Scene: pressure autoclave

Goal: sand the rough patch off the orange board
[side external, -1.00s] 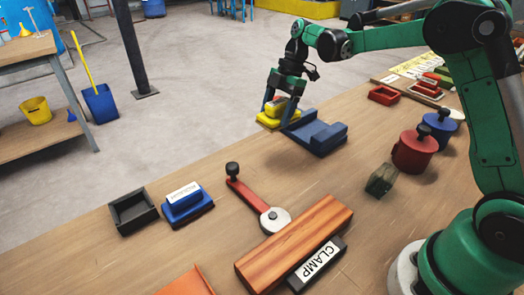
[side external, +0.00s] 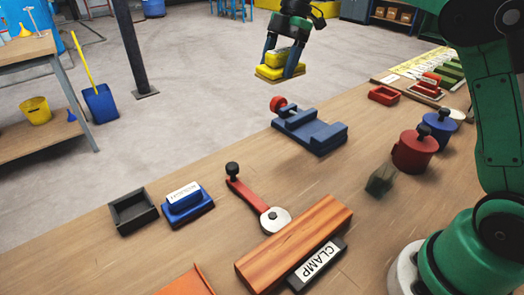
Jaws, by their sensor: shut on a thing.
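My gripper (side external: 282,60) is shut on a yellow sanding block (side external: 283,73) with a pale label on top. It holds the block in the air beyond the far edge of the table, above and behind the blue vise-like fixture (side external: 318,137). A plain orange piece (side external: 187,282) is cut off by the bottom edge. I cannot make out a rough patch on either orange piece.
A red lever with a grey disc (side external: 250,197) lies left of the grained board. A blue labelled block (side external: 186,203) and a black tray (side external: 133,211) are farther left. Red (side external: 414,150) and blue (side external: 441,125) lidded pots stand right. A small dark block (side external: 380,180) looks blurred.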

